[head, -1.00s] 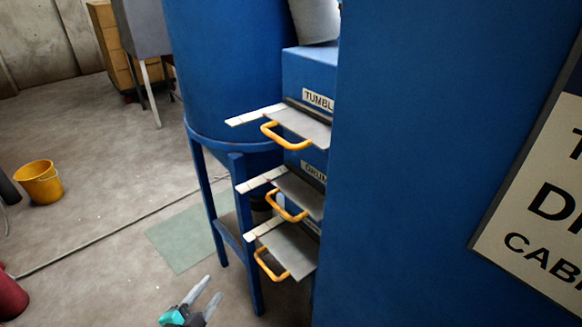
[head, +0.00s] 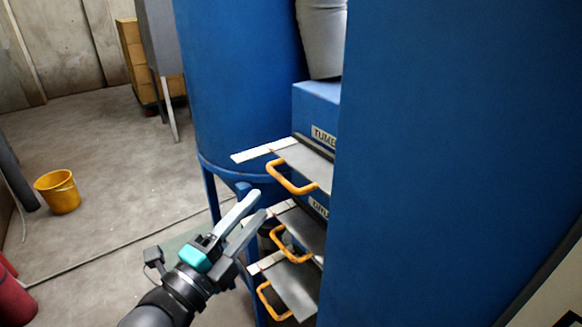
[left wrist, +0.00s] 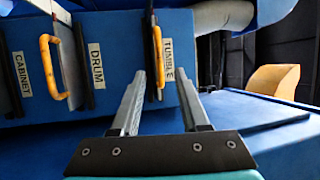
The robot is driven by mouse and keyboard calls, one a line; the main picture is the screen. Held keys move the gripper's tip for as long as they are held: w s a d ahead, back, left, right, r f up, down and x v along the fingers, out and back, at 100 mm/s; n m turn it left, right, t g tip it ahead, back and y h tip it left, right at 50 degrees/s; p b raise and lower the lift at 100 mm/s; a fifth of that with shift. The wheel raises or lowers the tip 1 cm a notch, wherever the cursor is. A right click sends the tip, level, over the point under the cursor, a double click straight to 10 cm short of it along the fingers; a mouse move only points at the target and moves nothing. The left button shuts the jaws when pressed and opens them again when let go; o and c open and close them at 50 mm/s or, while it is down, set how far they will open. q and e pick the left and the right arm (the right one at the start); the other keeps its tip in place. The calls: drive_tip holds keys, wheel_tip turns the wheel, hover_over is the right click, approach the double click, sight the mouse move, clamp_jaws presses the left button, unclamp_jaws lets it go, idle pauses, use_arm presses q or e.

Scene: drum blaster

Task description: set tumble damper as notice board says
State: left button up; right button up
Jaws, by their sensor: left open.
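The tumble damper is the top grey slide plate with a yellow handle (head: 291,178) in the head view. Its label reads "TUMB", partly hidden by the blue cabinet. In the left wrist view its handle (left wrist: 158,58) stands just beyond my fingertips, beside the "TUMBLE" label (left wrist: 169,66). My left gripper (head: 246,212) is open and empty, below and left of that handle in the head view. The drum damper handle (head: 289,243) and the lowest handle (head: 272,301) sit under it. The notice board's text is not readable; only a sign edge shows at lower right. My right gripper is not seen.
The large blue cabinet (head: 440,150) blocks the right side. A blue drum vessel (head: 240,80) on legs stands behind the dampers. A yellow bucket (head: 58,191) stands on open floor at left. A pale scale strip (head: 264,150) sticks out beside the top plate.

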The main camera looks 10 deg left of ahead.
use_arm(q)
approach(317, 164)
drive_tip(key=w+r, duration=0.2)
drive_tip(key=w, duration=0.4)
drive_tip(key=shift+a, duration=0.4)
drive_tip(key=shift+w+r, duration=0.1)
drive_tip(key=shift+r, duration=0.15)
clamp_jaws()
